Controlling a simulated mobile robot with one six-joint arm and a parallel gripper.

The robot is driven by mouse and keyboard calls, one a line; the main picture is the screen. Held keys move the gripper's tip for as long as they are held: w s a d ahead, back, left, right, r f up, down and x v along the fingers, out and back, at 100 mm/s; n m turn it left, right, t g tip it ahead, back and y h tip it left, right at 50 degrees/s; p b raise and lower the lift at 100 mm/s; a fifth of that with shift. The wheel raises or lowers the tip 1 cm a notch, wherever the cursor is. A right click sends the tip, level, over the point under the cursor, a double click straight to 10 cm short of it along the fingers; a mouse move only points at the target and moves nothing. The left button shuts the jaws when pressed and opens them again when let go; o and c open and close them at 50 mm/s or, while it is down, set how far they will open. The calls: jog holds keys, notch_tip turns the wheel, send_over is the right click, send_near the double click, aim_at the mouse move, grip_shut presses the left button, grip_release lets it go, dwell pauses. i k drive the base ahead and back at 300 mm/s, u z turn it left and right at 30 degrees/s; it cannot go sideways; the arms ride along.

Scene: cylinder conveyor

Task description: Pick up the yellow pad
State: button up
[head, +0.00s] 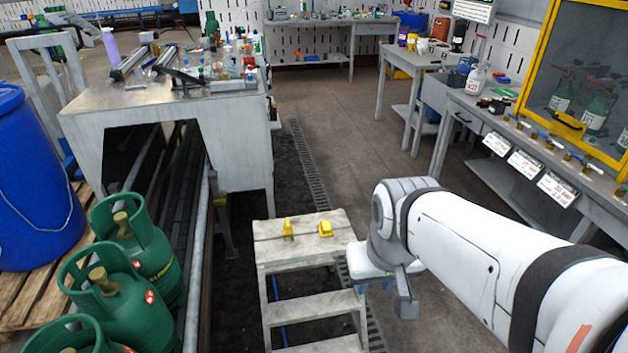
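Two small yellow objects lie on the top step of a grey step stool (285,253). The left yellow object (288,229) is narrow and pointed at the top. The right yellow object (325,229) is wider and rounded, like a small block. I cannot tell for sure which one is the yellow pad. My white arm comes in from the right, and my gripper (404,297) hangs to the right of the stool, lower in the picture and apart from both yellow objects. Its fingers are too unclear to tell open from shut.
A metal workbench (165,113) with tools stands at the left. Several green gas cylinders (140,240) and a blue drum (32,185) stand on the left. A right-hand bench (500,135) holds bottles and small parts beside a yellow-framed cabinet (545,60). The floor (330,130) behind the stool is clear.

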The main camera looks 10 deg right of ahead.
aim_at(324, 229)
jog(key=z, duration=0.05)
jog(key=k, duration=1.15)
jog(key=z, duration=0.7)
jog(key=i, duration=1.85)
jog(key=u, duration=0.9)
